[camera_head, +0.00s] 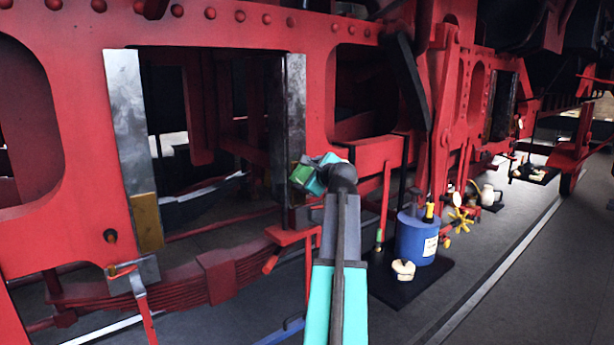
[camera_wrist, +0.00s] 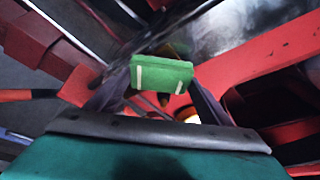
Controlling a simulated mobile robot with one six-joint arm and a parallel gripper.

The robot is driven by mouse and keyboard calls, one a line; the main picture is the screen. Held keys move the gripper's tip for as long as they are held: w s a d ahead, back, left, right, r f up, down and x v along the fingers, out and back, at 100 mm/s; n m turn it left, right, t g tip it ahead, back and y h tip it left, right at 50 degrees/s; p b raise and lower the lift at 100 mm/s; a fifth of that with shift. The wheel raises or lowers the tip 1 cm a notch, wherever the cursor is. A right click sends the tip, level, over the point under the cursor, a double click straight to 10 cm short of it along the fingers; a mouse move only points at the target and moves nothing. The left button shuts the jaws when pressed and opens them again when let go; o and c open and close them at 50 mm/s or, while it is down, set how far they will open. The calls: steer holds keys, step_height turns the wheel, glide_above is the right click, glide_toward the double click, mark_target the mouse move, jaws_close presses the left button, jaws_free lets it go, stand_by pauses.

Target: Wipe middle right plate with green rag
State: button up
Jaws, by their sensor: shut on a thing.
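The green rag (camera_wrist: 160,74) is a small folded block between the fingers of my gripper (camera_wrist: 162,82) in the wrist view. In the head view the rag (camera_head: 300,172) shows at the end of my gripper (camera_head: 312,176), in front of the lower part of the right upright metal plate (camera_head: 288,110). That plate is grey and smudged, on the right edge of the frame opening. A shiny grey surface, likely this plate (camera_wrist: 225,35), shows behind the rag in the wrist view. I cannot tell whether the rag touches it.
A matching plate (camera_head: 127,115) stands at the opening's left edge, with a brass-coloured piece (camera_head: 147,222) at its foot. Red frame and leaf springs (camera_head: 190,285) lie below. A blue drum (camera_head: 415,240) stands on a black mat (camera_head: 395,287) at right.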

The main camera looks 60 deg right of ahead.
steer(key=shift+w+r+p, duration=0.1)
steer(key=shift+r+p, duration=0.7)
steer(key=shift+r, duration=1)
steer(key=shift+f, duration=0.15)
steer(key=shift+f+b, duration=0.7)
steer(key=shift+f, duration=1.2)
steer(key=shift+f, duration=0.15)
steer(key=shift+f+b, duration=0.7)
steer(key=shift+f, duration=1.1)
steer(key=shift+f, duration=0.15)
steer(key=shift+f+b, duration=0.8)
steer(key=shift+f, duration=1.05)
